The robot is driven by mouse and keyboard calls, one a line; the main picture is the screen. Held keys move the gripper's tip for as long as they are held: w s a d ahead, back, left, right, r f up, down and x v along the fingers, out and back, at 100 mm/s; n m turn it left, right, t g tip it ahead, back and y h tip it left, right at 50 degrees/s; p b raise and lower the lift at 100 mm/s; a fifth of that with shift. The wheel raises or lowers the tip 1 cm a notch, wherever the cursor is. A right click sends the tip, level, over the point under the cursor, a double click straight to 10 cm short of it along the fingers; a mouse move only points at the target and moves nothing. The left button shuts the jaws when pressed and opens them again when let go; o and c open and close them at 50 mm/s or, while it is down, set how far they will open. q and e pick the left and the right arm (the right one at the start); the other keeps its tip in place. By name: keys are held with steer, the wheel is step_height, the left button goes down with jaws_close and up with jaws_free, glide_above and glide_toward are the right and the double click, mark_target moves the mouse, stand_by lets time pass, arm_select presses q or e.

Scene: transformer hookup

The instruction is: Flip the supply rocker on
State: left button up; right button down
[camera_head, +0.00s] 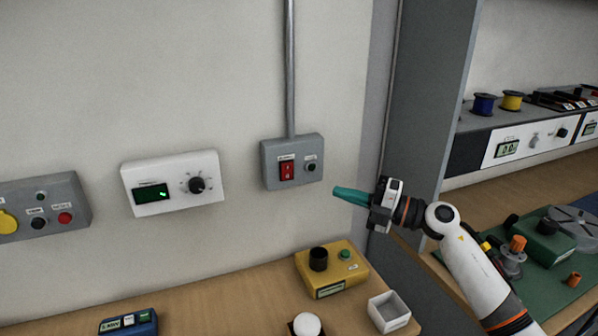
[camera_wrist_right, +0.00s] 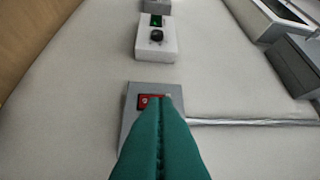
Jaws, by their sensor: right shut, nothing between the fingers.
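The supply rocker (camera_head: 287,171) is a red switch on a grey wall box (camera_head: 270,180), with a small dark knob or lamp to its right. A grey conduit runs up from the box. In the head view my right gripper (camera_head: 336,191) has its teal fingers shut and empty, a little to the right of the box and apart from it. In the right wrist view the closed fingers (camera_wrist_right: 160,105) point toward the red rocker (camera_wrist_right: 150,100) and hide its lower part. Which way the rocker is tipped is too small to tell. My left gripper is not in view.
A white panel (camera_head: 172,203) with a green display and black dial is on the wall to the left, with a grey button box (camera_head: 45,225) beyond it. Below, the bench holds a yellow box (camera_head: 345,283), a white tray (camera_head: 402,325) and a blue device (camera_head: 128,323).

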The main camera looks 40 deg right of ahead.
steer(key=p, duration=0.3)
glide_toward(284, 167)
steer(key=a, duration=0.4)
steer(key=shift+w+d+r+p, duration=0.1)
steer(key=shift+w+p, duration=0.05)
steer(key=shift+w, duration=0.7)
steer(key=shift+w+d+r+p, duration=0.1)
steer(key=shift+w+p, duration=0.1)
steer(key=shift+w, duration=0.65)
steer(key=shift+w+d+p, duration=0.15)
steer(key=shift+w, duration=0.7)
steer(key=shift+w+r+p, duration=0.2)
steer(key=shift+r+p, duration=0.25)
steer(key=shift+p, duration=0.55)
steer(key=shift+f+b, duration=0.35)
steer(key=shift+s, duration=0.1)
